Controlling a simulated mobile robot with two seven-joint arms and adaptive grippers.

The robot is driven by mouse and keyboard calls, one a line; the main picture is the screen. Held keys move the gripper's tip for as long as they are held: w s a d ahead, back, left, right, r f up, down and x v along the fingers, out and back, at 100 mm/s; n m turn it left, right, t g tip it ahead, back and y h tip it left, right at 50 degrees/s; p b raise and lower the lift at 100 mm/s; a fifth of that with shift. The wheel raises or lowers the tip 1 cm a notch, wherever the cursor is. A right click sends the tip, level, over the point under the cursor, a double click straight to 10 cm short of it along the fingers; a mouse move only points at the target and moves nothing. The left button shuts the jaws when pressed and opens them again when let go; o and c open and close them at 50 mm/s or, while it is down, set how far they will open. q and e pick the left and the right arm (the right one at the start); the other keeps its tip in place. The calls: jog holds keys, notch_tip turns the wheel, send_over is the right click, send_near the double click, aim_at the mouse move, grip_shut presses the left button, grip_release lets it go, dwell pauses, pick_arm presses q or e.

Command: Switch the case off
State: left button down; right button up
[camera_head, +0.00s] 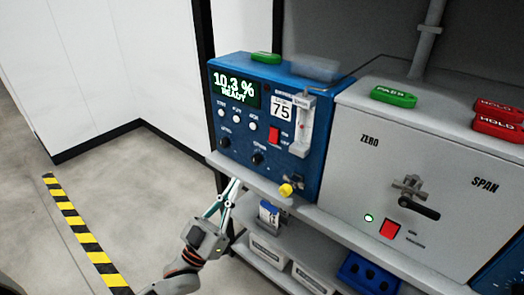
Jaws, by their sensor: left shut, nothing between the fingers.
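A grey case (365,160) marked ZERO and SPAN stands on the upper shelf at the right. Its front has a black lever (419,208), a red rocker switch (390,229) and a small green lamp (368,217) that looks lit. To its left is a blue analyser (240,165) whose display (233,87) reads 10.3 % READY; it has its own red switch (273,134). My left gripper (230,188) is shut and empty, pointing up near the shelf edge below the blue analyser, apart from both switches. My right gripper is out of view.
A yellow knob (286,190) juts out at the analyser's lower right. Green PASS (393,96) and red HOLD (498,125) tags lie on top of the grey case. The floor at the left is clear.

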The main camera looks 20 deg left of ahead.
aim_at(272, 135)
pick_arm(q)
jog(key=x, duration=0.4)
jog(key=w+f+x, duration=0.1)
jog(key=x, duration=0.3)
jog(key=f+x, duration=0.1)
jog(key=x, duration=0.3)
jog(key=shift+w+d, duration=0.25)
jog(key=shift+w, duration=0.05)
jog(key=shift+w+d, duration=0.1)
jog(key=shift+w, duration=0.1)
jog(key=shift+w+r, duration=0.1)
